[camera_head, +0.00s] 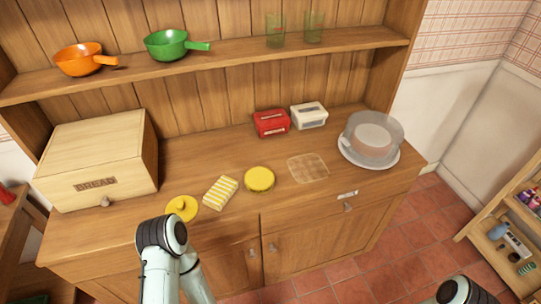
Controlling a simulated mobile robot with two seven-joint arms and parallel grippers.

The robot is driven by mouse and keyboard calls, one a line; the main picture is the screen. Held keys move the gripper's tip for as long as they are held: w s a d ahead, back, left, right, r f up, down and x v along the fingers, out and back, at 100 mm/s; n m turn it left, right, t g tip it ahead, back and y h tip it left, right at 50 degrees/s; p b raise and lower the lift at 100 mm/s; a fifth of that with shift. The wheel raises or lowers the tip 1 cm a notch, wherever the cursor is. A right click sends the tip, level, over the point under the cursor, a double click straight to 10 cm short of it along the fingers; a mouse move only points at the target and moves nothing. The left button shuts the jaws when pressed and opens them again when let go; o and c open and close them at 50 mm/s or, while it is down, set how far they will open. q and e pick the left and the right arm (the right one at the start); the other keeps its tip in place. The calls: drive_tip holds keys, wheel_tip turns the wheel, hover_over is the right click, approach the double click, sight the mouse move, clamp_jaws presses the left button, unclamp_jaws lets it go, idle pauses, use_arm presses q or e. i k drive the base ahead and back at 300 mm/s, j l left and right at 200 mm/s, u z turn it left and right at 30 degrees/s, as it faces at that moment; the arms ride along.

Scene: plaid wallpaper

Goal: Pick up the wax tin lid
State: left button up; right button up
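A round yellow lid with a small raised knob (182,208) lies on the wooden counter near its front edge, right of the bread box; I take it for the wax tin lid. A round yellow tin (259,179) stands farther right on the counter. A yellow-and-white striped cloth (220,192) lies between them. My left arm rises in front of the counter just below the lid, apart from it as far as I can tell. Neither gripper's fingers are in view.
The wooden bread box (101,160) fills the counter's left end. A red box (271,123) and white box (309,115) stand at the back. A covered cake plate (370,141) stands right, beside a flat brown square (307,168). An orange pan (85,59) and green pan (172,45) sit above.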

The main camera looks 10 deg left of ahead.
sight(187, 207)
drive_tip(key=u, duration=1.5)
